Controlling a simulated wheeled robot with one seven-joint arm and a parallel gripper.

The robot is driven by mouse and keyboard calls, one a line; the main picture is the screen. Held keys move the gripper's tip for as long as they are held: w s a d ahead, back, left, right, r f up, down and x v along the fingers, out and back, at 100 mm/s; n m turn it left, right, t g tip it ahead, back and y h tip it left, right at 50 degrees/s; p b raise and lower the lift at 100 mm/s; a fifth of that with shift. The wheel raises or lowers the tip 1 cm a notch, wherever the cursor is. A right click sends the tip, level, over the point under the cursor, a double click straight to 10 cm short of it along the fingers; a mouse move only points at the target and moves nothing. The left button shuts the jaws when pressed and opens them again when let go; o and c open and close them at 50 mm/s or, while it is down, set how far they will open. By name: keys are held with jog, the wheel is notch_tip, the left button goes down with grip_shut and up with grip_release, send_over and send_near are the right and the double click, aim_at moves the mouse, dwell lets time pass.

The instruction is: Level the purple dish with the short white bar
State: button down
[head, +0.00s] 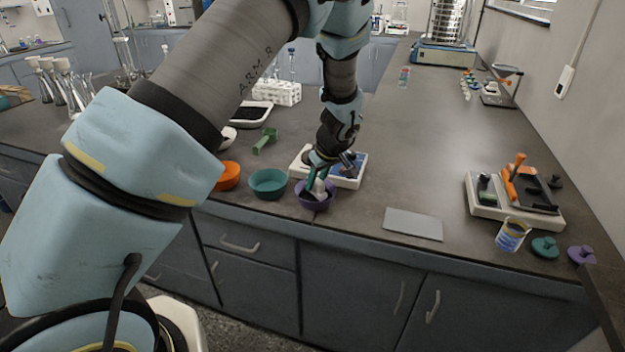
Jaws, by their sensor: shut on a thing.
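The purple dish (313,204) stands upright near the front edge of the dark bench, right of the teal bowl. My gripper (318,180) points down over it, shut on the short white bar (319,190). The bar's lower end is at the dish's opening, inside or just above the rim; I cannot tell whether it touches the contents. Dark material shows inside the dish, but its surface is mostly hidden by the bar and gripper.
A teal bowl (268,183) and an orange bowl (229,176) stand left of the dish. A grey plate (413,224) and a tool tray (490,210) lie to the right. The bench's middle right is clear.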

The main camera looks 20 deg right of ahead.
jog(key=shift+d, duration=0.4)
jog(key=shift+s+a, duration=0.15)
jog(key=shift+a, duration=0.85)
jog(key=shift+w+d, duration=0.2)
jog(key=shift+d, duration=0.8)
jog(key=shift+d+r, duration=0.1)
jog(key=shift+r, duration=0.2)
jog(key=shift+r+p, duration=1.15)
jog(key=shift+r, duration=1.55)
